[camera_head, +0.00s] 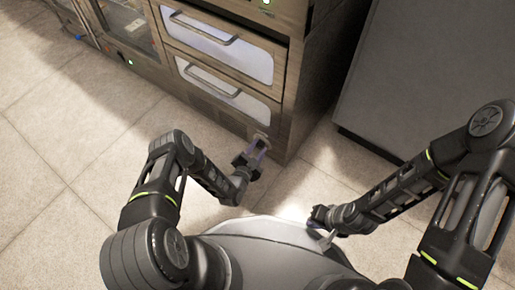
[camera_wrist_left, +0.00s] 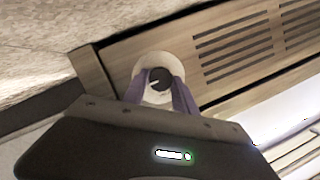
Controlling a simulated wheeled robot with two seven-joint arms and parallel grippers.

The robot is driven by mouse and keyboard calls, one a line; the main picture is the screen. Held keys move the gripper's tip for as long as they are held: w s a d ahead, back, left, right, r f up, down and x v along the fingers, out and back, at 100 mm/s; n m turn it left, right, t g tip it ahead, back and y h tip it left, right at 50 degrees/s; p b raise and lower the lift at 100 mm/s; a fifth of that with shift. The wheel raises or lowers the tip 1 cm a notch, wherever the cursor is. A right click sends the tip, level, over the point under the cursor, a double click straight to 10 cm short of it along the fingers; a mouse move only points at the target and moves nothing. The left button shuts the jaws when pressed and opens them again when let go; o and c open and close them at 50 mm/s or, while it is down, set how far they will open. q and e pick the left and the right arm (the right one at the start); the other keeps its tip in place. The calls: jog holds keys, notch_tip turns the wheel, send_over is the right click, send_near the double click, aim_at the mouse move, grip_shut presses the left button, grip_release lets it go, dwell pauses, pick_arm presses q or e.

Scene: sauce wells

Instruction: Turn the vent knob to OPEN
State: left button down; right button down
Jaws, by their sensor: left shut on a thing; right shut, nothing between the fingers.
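The vent knob (camera_wrist_left: 161,76) is a small dark round knob with a white pointer mark, on a pale round plate (camera_wrist_left: 152,63) in the left wrist view. The mark points toward the left in that view; no OPEN lettering is readable. My left gripper (camera_wrist_left: 160,86) has its two purple fingers on either side of the knob, shut on it. In the head view my left gripper (camera_head: 260,147) reaches the lower right corner of the oven front, where its fingers largely hide the knob. My right gripper (camera_head: 317,214) is shut and empty, low over the floor.
The steel oven cabinet (camera_head: 291,90) has two windowed doors with bar handles (camera_head: 211,81) above the knob. A slotted vent grille (camera_wrist_left: 235,48) lies beside the knob. A large grey cabinet (camera_head: 410,75) stands at the right. The tiled floor (camera_head: 60,140) is clear at the left.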

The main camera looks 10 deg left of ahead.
pick_arm(q)
jog(key=shift+a, duration=0.1)
dwell(0.3)
jog(key=c, duration=1)
grip_release()
jog(key=p+v, duration=0.4)
jog(key=v, duration=0.3)
jog(key=shift+s, duration=0.4)
